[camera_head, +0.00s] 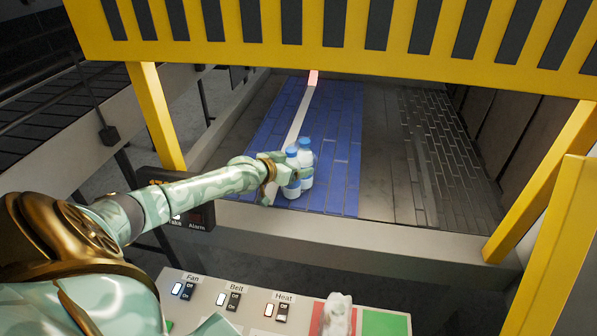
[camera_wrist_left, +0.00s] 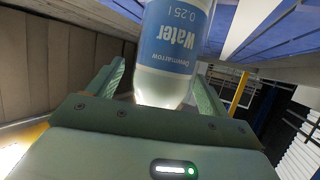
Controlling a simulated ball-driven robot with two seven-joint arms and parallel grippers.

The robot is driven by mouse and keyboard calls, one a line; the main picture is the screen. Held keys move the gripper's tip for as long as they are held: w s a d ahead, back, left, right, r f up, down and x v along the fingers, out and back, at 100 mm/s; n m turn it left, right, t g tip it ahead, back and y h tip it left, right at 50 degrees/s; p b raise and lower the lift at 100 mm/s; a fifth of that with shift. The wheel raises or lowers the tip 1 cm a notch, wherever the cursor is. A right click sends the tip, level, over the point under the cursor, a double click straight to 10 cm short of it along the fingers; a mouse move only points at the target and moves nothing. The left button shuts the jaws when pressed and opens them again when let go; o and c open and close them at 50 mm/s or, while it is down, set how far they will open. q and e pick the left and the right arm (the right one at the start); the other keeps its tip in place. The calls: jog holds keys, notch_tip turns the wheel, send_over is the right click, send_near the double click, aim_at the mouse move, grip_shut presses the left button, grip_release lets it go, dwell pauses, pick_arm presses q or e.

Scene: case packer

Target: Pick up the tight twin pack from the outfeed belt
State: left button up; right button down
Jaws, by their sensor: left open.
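The twin pack (camera_head: 299,170) is two clear water bottles with blue caps and blue labels, standing upright side by side near the front end of the blue outfeed belt (camera_head: 335,187). My left gripper (camera_head: 273,175) is at the pack's left side. In the left wrist view one bottle (camera_wrist_left: 172,60) with a "Water 0.25 l" label is between the two open fingers of the left gripper (camera_wrist_left: 165,95), with room beside it. I cannot tell whether the fingers touch it. Any wrap around the bottles is too small to see.
A yellow guard frame (camera_head: 330,28) spans above the belt, with yellow posts (camera_head: 157,115) at the sides. A white guide rail (camera_head: 299,115) runs along the belt. A panel (camera_head: 228,300) with Fan, Belt and Heat switches stands in front. A grey metal deck (camera_head: 387,150) lies right of the belt.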

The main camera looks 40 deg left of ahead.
pick_arm(q)
jog(key=shift+s+r, duration=0.1)
jog(key=c, duration=1.3)
jog(key=shift+c, duration=0.9)
jog(key=shift+r, duration=0.2)
